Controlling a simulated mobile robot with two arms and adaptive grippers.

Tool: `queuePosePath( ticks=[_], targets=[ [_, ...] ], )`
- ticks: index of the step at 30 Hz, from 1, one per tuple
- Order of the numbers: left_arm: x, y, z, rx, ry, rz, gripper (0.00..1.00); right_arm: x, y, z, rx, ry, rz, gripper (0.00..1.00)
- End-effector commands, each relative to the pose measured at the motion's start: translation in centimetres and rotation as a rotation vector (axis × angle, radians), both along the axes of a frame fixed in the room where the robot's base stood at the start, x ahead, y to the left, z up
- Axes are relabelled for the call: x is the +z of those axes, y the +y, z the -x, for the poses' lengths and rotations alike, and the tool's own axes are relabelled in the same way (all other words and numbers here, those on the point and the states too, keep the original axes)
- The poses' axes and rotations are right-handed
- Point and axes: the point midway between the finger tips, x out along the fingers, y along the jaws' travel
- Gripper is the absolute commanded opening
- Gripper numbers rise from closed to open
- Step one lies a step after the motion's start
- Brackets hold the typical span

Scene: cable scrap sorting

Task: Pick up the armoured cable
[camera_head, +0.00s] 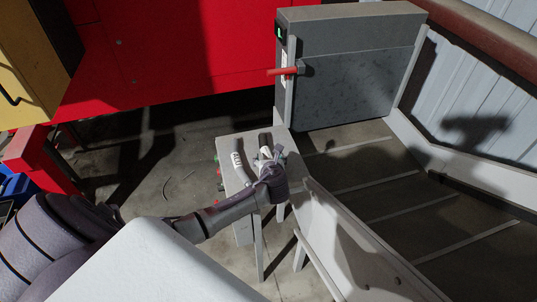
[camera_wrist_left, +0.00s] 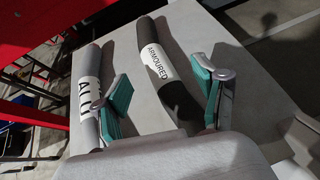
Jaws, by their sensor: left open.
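The armoured cable (camera_wrist_left: 155,48) is a short dark grey piece with a white label reading "ARMOURED". It lies on a small grey table (camera_wrist_left: 215,55). In the head view, the armoured cable (camera_head: 265,140) shows just beyond my left gripper (camera_head: 268,157), which partly covers it. In the left wrist view, my left gripper (camera_wrist_left: 161,74) is open, with one teal-padded finger on each side of the armoured cable's near part. I cannot tell whether the fingers touch it. The cable's near end is hidden by the gripper body. My right gripper is not in view.
A grey cable labelled "ALU" (camera_wrist_left: 88,90) lies left of the armoured cable, close to the left finger. Right of the table is a light-walled conveyor (camera_head: 370,180) with a grey machine housing (camera_head: 350,80) behind it. A red panel (camera_head: 180,50) stands at the back.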

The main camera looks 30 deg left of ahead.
Motion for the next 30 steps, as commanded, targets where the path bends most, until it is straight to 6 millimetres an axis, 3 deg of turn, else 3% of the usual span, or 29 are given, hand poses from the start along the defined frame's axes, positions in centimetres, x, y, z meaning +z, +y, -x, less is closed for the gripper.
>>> queuePosePath(
  ticks=[6, 16, 27, 30],
  targets=[
    [-1.3, 1.7, -1.7, 0.003, 0.0, 0.0, 0.71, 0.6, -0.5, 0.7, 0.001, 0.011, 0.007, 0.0],
    [-1.7, 2.0, -2.1, 0.0, -0.001, 0.001, 0.71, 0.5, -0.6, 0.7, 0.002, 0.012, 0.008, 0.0],
    [-1.7, 2.0, -2.0, 0.001, 0.001, 0.0, 0.11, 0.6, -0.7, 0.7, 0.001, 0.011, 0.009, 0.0],
    [-1.7, 2.0, -2.0, 0.001, 0.001, 0.0, 0.0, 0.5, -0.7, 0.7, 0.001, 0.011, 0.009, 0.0]
  ],
)
